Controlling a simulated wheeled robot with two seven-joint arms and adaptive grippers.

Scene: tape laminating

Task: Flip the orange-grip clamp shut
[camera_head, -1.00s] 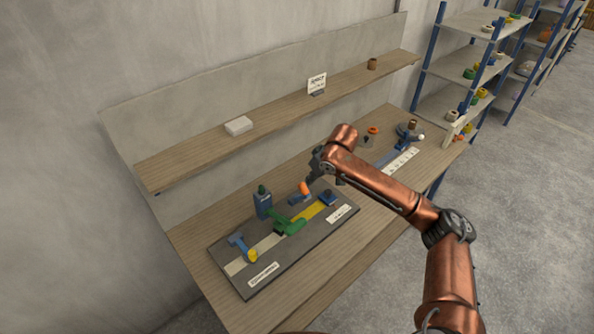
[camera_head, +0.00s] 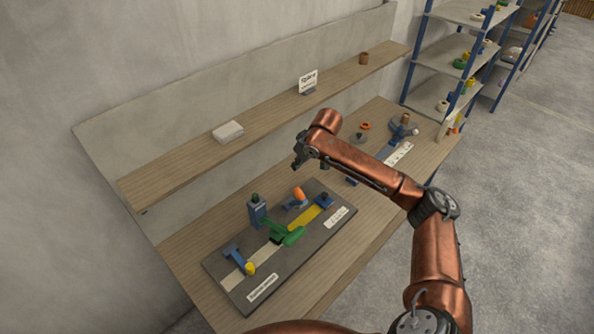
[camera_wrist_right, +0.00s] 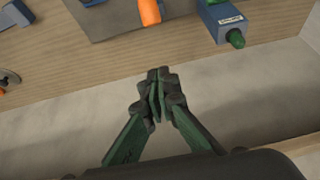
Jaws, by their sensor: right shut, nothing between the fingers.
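The orange-grip clamp (camera_head: 299,194) sits on the dark board (camera_head: 240,296), towards its back edge. Its orange grip leans upward at a slant from a blue base; I cannot tell its exact angle. In the right wrist view the orange grip (camera_wrist_right: 149,12) shows at the top edge, partly cut off. My right gripper (camera_head: 297,163) hovers above and behind the clamp, apart from it. In the wrist view its fingertips (camera_wrist_right: 157,92) are together and empty, over the bench's back strip. My left gripper is not in view.
A blue block with a green knob (camera_head: 256,210) stands left of the clamp. A green clamp (camera_head: 292,236) and a yellow-tipped one (camera_head: 250,268) are on the board. A wall shelf (camera_head: 190,160) runs behind.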

